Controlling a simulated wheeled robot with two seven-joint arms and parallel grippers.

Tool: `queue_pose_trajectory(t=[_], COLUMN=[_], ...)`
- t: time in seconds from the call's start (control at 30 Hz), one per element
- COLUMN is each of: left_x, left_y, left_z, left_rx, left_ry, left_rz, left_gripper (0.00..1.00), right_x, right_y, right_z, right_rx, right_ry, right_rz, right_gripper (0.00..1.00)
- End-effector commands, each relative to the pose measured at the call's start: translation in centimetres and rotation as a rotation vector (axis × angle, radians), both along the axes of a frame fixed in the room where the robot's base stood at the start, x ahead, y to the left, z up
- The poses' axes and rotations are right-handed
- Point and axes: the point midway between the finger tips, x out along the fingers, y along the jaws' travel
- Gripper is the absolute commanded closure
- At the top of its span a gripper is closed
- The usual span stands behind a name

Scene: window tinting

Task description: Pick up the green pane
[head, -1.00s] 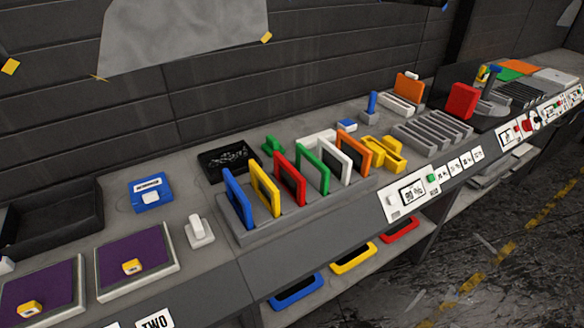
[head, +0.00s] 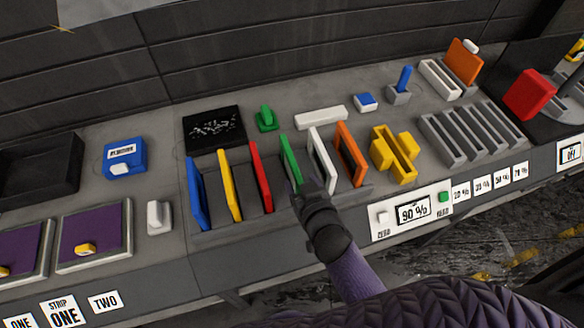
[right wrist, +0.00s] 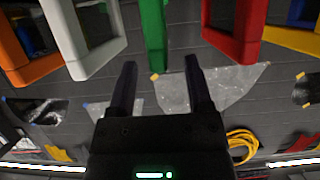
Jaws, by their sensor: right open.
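The green pane (head: 289,160) stands upright in the grey rack (head: 232,233), between the red pane (head: 260,175) and the white pane (head: 322,160). My right gripper (head: 308,187) is in front of the green pane's near lower part and hides some of it. In the right wrist view, the gripper (right wrist: 159,75) is open with its two dark fingers apart and nothing held. The green pane (right wrist: 153,35) shows edge-on, ahead of the gap between the fingers. I cannot tell whether the fingers touch it. My left gripper is not in view.
Blue (head: 195,194), yellow (head: 230,184) and orange panes (head: 350,154) share the rack, so neighbours stand close on both sides. A yellow holder (head: 394,152) and a 90 % display panel (head: 412,212) are to the right. A black tray (head: 213,127) lies behind.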

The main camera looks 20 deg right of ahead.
Motion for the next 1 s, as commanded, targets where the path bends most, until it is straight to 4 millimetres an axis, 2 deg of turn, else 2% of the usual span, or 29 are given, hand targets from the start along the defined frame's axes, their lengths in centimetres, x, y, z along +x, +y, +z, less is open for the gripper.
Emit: queue_pose_trajectory(t=[0.1,0.2,0.43,0.47,0.73,0.77,1.0], left_x=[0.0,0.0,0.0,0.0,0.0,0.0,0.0], left_y=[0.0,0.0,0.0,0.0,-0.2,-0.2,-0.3], left_z=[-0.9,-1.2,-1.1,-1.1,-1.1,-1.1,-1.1], left_rx=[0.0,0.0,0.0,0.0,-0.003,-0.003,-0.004], left_ry=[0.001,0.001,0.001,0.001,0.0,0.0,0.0], left_rz=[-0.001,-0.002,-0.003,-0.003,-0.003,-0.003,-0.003], left_gripper=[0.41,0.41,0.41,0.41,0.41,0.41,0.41], right_x=[2.3,3.6,3.8,3.8,3.8,3.8,3.8], right_y=[0.1,0.2,0.2,0.2,0.2,0.2,0.2], right_z=[-1.3,-1.7,-1.7,-1.7,-1.7,-1.7,-1.7], right_rx=[-0.002,-0.001,-0.001,-0.001,-0.001,-0.001,-0.001], right_ry=[0.0,0.0,0.001,0.001,0.001,0.001,0.001], right_rz=[0.001,0.0,0.0,0.0,0.0,0.0,0.0], right_gripper=[0.35,0.35,0.35,0.4,0.97,1.0,1.0])
